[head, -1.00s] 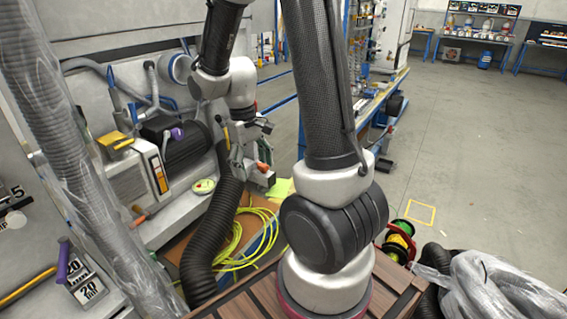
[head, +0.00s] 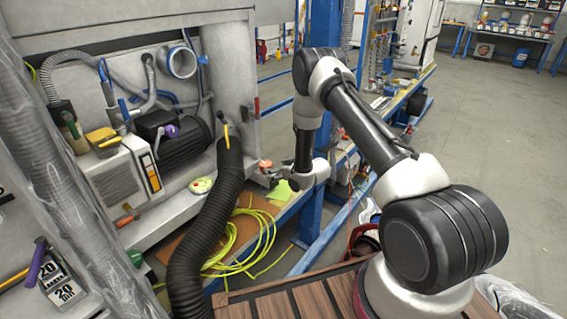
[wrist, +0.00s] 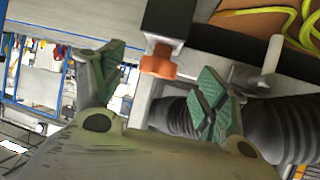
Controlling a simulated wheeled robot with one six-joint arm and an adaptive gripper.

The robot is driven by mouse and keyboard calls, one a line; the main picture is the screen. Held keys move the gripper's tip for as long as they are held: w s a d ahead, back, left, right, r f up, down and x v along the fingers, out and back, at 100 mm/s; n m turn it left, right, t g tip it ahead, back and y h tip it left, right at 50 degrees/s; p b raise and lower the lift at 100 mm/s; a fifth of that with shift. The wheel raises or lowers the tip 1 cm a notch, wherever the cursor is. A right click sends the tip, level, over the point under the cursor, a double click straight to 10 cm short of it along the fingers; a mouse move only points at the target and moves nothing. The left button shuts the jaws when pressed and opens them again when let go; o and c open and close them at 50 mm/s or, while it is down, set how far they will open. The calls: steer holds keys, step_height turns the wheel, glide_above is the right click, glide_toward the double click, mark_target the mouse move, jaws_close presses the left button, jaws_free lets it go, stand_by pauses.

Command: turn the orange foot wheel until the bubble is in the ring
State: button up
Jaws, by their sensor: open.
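The orange foot wheel (wrist: 158,62) is a small lobed knob below a dark block in the wrist view. It sits between the open fingers of my gripper (wrist: 160,72), with a visible gap on the right side; contact on the left is unclear. In the head view my gripper (head: 274,176) is low beside the bench's end, and a small orange patch (head: 265,164) at its fingers is probably the wheel. A round yellow-green disc with a pale rim (head: 201,185), likely the level, lies on the grey ledge. Its bubble and ring are too small to read.
A thick black corrugated hose (head: 203,225) runs close left of my gripper and also shows behind the right finger in the wrist view (wrist: 280,128). Yellow cable (head: 240,240) lies coiled below. A blue post (head: 308,215) stands to the right. Open floor lies farther right.

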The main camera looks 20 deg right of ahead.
mark_target(266, 164)
steer(key=shift+w+a+r+t+y, duration=0.15)
steer(key=shift+r, duration=0.25)
steer(key=shift+w+a+r+t+y, duration=0.15)
steer(key=shift+r, duration=0.2)
steer(key=x, duration=0.7)
steer(key=shift+w+a+r, duration=0.15)
steer(key=shift+w+r, duration=0.05)
steer(key=shift+w, duration=0.3)
steer(key=shift+c, duration=0.5)
steer(key=c, duration=0.9)
